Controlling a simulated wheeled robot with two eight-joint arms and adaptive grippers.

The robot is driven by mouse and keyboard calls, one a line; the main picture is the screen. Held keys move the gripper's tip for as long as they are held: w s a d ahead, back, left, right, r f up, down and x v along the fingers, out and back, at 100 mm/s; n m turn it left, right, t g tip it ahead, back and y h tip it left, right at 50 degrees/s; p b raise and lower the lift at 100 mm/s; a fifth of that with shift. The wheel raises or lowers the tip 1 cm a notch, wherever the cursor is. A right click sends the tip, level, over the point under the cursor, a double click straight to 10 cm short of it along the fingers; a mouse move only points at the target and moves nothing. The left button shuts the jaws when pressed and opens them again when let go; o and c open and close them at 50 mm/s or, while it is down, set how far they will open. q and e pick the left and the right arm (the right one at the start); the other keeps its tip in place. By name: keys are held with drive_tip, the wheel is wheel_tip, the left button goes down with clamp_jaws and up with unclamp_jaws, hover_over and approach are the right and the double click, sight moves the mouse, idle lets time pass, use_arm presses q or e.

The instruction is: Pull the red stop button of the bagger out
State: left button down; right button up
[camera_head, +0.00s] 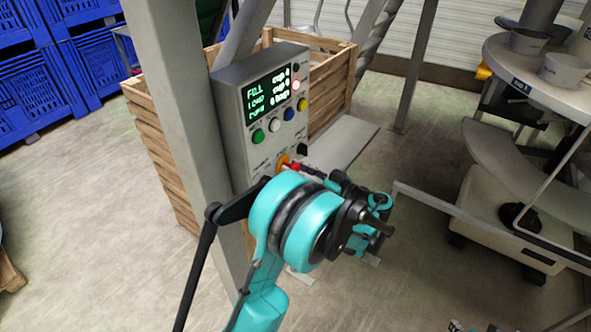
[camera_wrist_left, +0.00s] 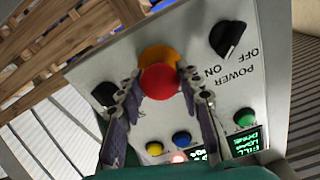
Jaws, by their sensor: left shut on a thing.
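The bagger's control box (camera_head: 232,118) is grey and fixed to a grey post. Its red stop button (camera_wrist_left: 158,81) sits on a yellow-orange collar (camera_wrist_left: 157,57) on the panel face. In the head view the red button (camera_head: 294,167) shows only partly, above my teal wrist. My left gripper (camera_wrist_left: 159,78) has one finger on each side of the red button and is shut on it. In the head view my own arm hides most of the fingers. I do not make out my right gripper.
A black power knob (camera_wrist_left: 229,38) is beside the button. Green, yellow and blue buttons and a lit display (camera_head: 269,95) share the panel. A wooden crate (camera_head: 160,150) stands behind the post. Blue crates (camera_head: 50,95) are at the back left; a machine with a round top (camera_head: 535,85) is at right.

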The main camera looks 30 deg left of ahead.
use_arm(q)
drive_tip(key=c, duration=1)
unclamp_jaws()
drive_tip(key=d, duration=1.2)
drive_tip(key=shift+s, duration=0.45)
